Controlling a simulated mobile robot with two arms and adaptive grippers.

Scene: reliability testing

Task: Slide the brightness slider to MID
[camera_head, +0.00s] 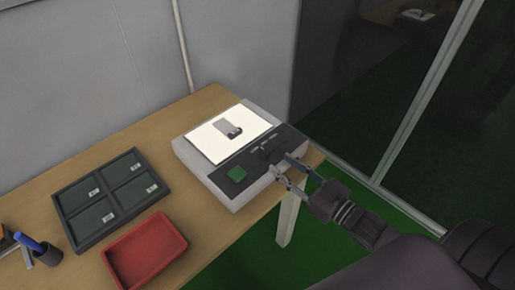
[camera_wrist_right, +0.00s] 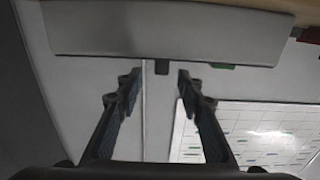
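The light box (camera_head: 185,154) stands on the table with its white top panel lit. Its dark front strip carries a green button (camera_head: 237,173) and, right of it, the brightness slider with a small dark knob (camera_head: 266,154). Slider labels are too small to read. My right gripper (camera_head: 281,163) is at the front edge of the box, near the slider, fingers apart and empty. In the right wrist view, the right gripper (camera_wrist_right: 157,75) is open, with the dark knob (camera_wrist_right: 161,66) in line with the gap, around or just past the fingertips; contact cannot be told. My left gripper is not in view.
A small part with a dark end (camera_head: 230,128) lies on the lit panel. A dark compartment tray (camera_head: 72,190), a red tray (camera_head: 179,250) and a pen cup (camera_head: 47,256) are on the wooden table (camera_head: 190,112) to the left. A glass wall is at the right.

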